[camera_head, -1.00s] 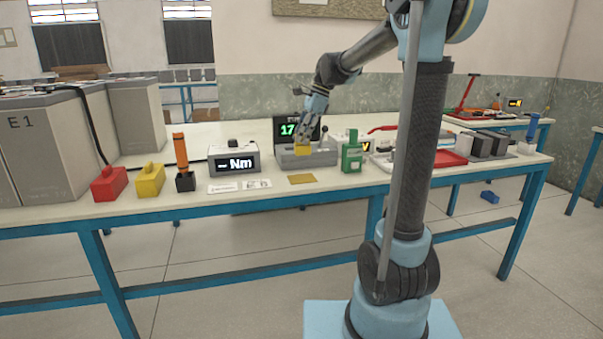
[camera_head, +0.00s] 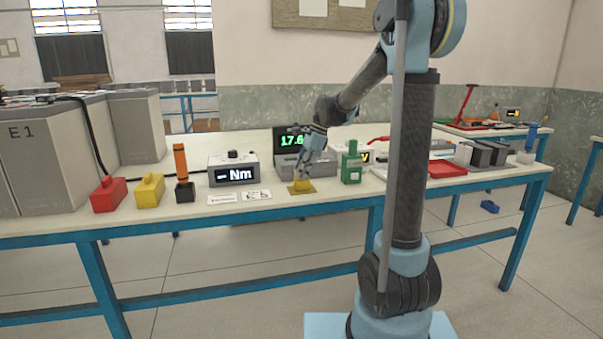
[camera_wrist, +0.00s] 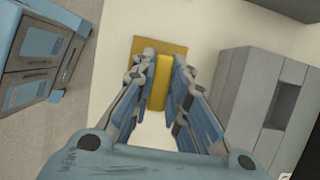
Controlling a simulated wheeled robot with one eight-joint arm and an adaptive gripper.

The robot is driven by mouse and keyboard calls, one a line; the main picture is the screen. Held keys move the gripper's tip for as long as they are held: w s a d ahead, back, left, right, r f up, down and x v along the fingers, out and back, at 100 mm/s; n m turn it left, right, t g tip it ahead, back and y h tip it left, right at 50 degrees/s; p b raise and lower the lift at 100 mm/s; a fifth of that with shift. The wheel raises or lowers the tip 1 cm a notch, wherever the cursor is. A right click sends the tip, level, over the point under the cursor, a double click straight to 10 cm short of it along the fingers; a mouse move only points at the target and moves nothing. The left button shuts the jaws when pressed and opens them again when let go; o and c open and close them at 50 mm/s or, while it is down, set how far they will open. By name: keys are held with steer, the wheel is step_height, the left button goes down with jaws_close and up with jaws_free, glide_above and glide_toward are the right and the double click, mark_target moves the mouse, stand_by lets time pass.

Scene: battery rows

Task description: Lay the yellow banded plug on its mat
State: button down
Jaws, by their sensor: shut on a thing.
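My gripper (camera_head: 303,176) is shut on the yellow plug (camera_head: 302,186), low over the tan-yellow mat (camera_head: 292,191) near the front edge of the bench. In the wrist view the plug (camera_wrist: 162,82) stands between the two fingers of my gripper (camera_wrist: 161,76), and the mat (camera_wrist: 143,46) shows behind and around it. No band on the plug can be made out.
A grey device (camera_head: 328,165) stands just behind the mat. A green block (camera_head: 351,167) is close to the right. The Nm meter (camera_head: 234,171) and flat cards (camera_head: 257,195) are to the left. A yellow connector (camera_head: 149,190) and a red one (camera_head: 108,194) stand farther left.

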steer(key=shift+f, duration=0.1)
steer(key=c, duration=1.6)
jaws_free()
steer(key=shift+o, duration=0.2)
steer(key=v, duration=1.2)
steer(key=s+d+f+n+t+h, duration=0.1)
steer(key=s+d+f+n, duration=0.15)
steer(key=s+d, duration=0.4)
steer(key=s+d+f+n+h, duration=0.1)
steer(key=s+d+f+n, duration=0.2)
steer(key=s+f, duration=0.3)
steer(key=s+d+f+n+t+h, duration=0.1)
steer(key=s+d+f+n, duration=0.3)
steer(key=s+f, duration=0.3)
steer(key=s+d+f+n+t+h, duration=0.1)
steer(key=s+d+f+n, duration=0.2)
steer(key=s, duration=1)
step_height(320, 180, down, 4)
steer(key=n, duration=0.2)
steer(key=shift+s+d+n, duration=0.15)
steer(key=shift+s+n, duration=0.1)
steer(key=shift+n, duration=0.1)
